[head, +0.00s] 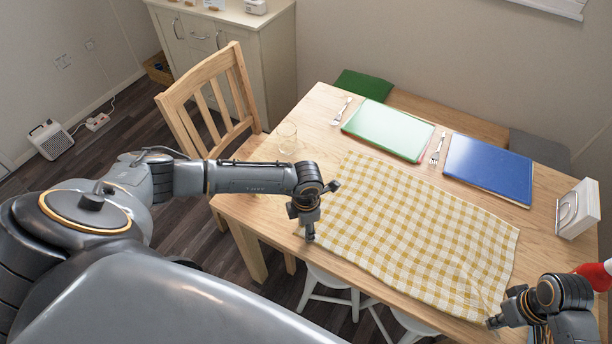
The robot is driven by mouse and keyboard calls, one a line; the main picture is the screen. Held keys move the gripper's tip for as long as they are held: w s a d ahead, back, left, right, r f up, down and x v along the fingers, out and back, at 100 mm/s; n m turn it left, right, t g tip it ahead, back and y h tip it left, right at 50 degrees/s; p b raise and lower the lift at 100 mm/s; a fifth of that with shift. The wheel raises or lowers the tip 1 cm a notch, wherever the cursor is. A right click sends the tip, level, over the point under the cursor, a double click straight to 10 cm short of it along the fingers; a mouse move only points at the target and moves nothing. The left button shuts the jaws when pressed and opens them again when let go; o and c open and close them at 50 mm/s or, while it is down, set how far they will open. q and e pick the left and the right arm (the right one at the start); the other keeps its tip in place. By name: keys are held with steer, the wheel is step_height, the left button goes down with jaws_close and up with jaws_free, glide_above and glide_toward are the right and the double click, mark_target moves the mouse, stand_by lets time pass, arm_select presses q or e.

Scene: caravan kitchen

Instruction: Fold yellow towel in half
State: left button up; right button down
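The yellow towel (412,232), checked in yellow and white, lies spread flat on the wooden table. My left gripper (309,236) is at the towel's left edge, pointing down, close to its near left corner. My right gripper (492,322) is at the towel's near right corner, where the cloth shows small creases beside the fingertips. The fingers of both grippers are small and partly hidden, so I cannot tell whether either one holds cloth.
A green placemat (388,130) and a blue placemat (488,169) with forks lie along the far side. A glass (287,138) stands at the left. A napkin holder (578,208) and a red-and-white object (596,275) are at the right. A wooden chair (211,100) stands left.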

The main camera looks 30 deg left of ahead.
arm_select(q)
steer(key=shift+s+f, duration=0.1)
steer(key=shift+c, duration=0.4)
jaws_close()
steer(key=shift+r, duration=2.5)
